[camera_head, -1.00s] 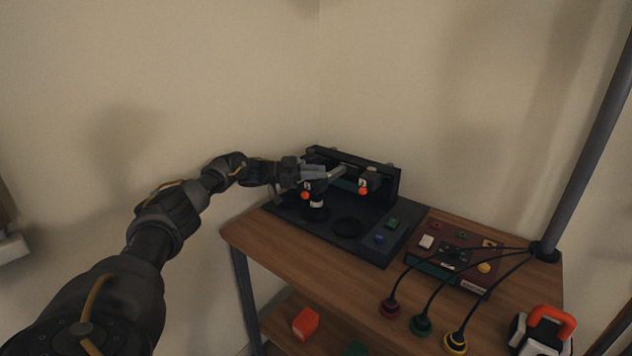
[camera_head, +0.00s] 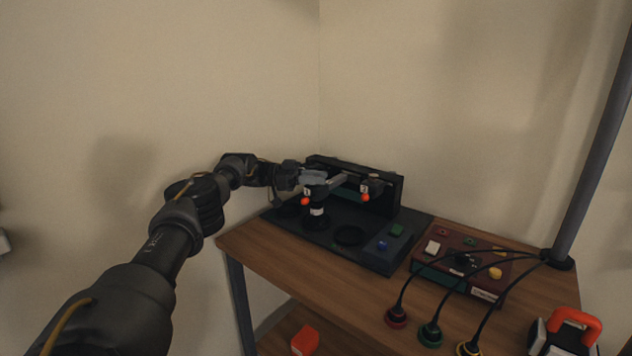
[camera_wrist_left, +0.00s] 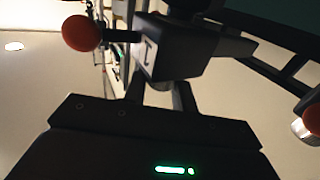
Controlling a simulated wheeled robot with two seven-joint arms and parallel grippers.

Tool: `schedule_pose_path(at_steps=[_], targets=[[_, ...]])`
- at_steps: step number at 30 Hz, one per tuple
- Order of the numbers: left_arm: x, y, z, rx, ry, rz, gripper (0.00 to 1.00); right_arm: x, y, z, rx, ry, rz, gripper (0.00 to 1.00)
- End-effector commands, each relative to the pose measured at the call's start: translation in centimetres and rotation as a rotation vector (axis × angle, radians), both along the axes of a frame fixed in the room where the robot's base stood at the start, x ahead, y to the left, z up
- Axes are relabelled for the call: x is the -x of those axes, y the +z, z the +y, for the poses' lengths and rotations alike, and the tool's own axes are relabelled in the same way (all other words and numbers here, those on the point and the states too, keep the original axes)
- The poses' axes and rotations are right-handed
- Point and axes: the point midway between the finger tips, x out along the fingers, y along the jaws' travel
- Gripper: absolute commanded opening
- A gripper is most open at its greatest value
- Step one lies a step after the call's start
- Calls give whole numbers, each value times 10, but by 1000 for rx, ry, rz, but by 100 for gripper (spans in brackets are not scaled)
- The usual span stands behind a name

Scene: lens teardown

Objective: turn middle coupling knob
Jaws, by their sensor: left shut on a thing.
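My left gripper (camera_head: 325,181) reaches in from the left to the black lens apparatus (camera_head: 392,190) at the back of the bench. It is shut on a dark knob block with a white mark and an orange ball on a short stem, which I take as the middle coupling knob (camera_head: 305,201). The block also shows in the left wrist view (camera_wrist_left: 180,45), its ball sticking out to the left; the finger contact is partly hidden. A second marked block with an orange ball (camera_head: 365,198) stands to the right, clear of the fingers. My right gripper is not in view.
A dark base plate (camera_head: 370,258) carries a black ring (camera_head: 349,235) and green and blue buttons. A red control box (camera_head: 455,280) sits to the right, with black cables to coloured plugs. A grey post rises at the right; walls stand close behind.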

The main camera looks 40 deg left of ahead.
Motion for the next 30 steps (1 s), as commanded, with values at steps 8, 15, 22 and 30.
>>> schedule_pose_path(at_steps=[8, 15, 22, 30], targets=[[0, -1, -1, 1, -6, 3, 4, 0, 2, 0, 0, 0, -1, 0], [0, -1, -1, 1, -6, 3, 36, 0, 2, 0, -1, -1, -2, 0], [0, -1, 0, 0, -4, 2, 47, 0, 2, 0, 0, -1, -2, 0], [0, 11, 0, 0, -3, -2, 47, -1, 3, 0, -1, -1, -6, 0]])
